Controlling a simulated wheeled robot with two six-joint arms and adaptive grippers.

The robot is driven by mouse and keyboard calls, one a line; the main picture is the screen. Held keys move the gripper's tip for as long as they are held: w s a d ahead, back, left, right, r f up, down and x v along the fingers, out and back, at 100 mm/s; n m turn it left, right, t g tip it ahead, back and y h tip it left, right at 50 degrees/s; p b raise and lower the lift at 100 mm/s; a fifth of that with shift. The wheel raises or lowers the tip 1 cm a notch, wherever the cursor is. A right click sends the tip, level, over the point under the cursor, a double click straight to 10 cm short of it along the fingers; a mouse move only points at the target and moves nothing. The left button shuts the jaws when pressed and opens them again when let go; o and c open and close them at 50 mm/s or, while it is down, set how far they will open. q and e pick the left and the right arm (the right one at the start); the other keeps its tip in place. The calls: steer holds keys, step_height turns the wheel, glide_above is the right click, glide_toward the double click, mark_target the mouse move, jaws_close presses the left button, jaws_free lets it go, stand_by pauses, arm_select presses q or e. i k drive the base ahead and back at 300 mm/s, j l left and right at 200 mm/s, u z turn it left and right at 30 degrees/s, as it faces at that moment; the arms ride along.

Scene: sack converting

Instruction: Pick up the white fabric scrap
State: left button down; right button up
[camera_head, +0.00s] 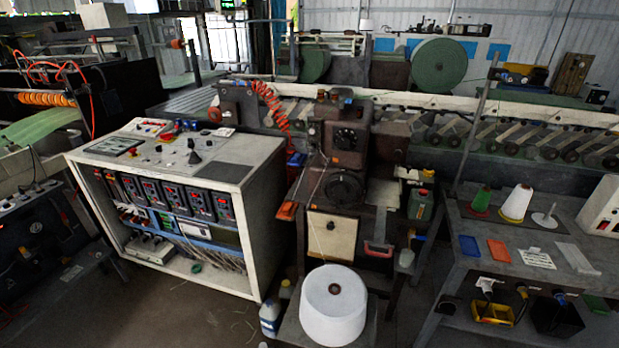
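A small flat white piece (537,258) with dark markings or slots lies on the grey side table at the right. A longer pale grey-white strip (577,258) lies flat just to its right. Either may be the white fabric scrap; I cannot tell which from this distance. Neither of my grippers is in view.
The grey side table (462,280) also holds a blue piece (469,247), an orange piece (498,251), a green cone (481,200) and a white cone (516,204). A large white thread spool (333,306) stands in front. A control cabinet (230,172) stands left; some floor before it is clear.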

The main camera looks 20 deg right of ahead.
mark_target(578, 261)
steer(key=z, duration=2.35)
